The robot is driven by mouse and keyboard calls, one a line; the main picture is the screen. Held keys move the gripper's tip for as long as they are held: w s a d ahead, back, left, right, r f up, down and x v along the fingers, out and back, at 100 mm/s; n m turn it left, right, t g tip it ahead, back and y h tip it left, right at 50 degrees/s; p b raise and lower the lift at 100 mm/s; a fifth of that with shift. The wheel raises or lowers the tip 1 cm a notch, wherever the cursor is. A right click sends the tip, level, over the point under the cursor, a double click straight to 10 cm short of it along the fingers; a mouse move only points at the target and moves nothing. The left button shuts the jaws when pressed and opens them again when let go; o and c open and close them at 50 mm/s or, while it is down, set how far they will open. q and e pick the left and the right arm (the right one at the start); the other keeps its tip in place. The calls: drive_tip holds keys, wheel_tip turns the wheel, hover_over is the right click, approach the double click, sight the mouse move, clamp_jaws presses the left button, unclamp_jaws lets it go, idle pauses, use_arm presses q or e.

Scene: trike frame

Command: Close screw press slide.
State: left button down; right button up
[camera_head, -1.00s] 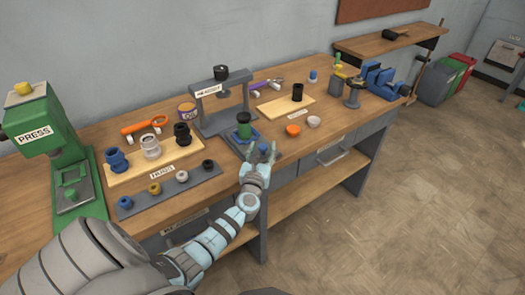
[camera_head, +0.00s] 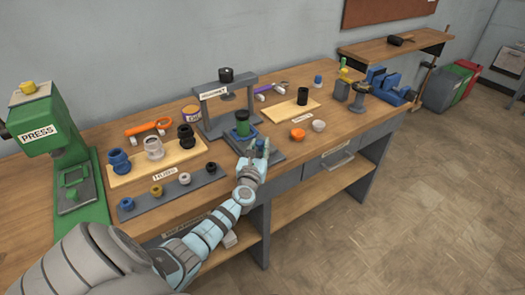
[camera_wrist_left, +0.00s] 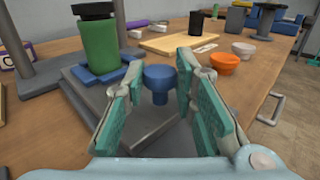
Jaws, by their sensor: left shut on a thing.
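The screw press (camera_head: 203,112) is a grey arch frame with a black screw knob (camera_head: 226,75) on top. Its slide (camera_head: 268,152) is a grey plate reaching out in front of the arch. A blue holder with a green cylinder (camera_head: 242,125) stands on it, close to the arch opening. The slide's blue knob (camera_head: 261,145) is at the front; it also shows in the left wrist view (camera_wrist_left: 159,78). My left gripper (camera_head: 258,147) is shut on this knob, with one teal-padded finger on each side. My right gripper is out of view.
Left of the press are a board of hubs (camera_head: 155,157), a grey strip of rings (camera_head: 175,189) and a green press (camera_head: 60,150). To the right are an orange bowl (camera_head: 297,134), a light bowl (camera_head: 318,125) and a wooden board (camera_head: 290,112). The bench edge lies below my gripper.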

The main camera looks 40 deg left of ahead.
use_arm(q)
drive_tip(key=c, duration=1.3)
unclamp_jaws()
drive_tip(key=v, duration=1.2)
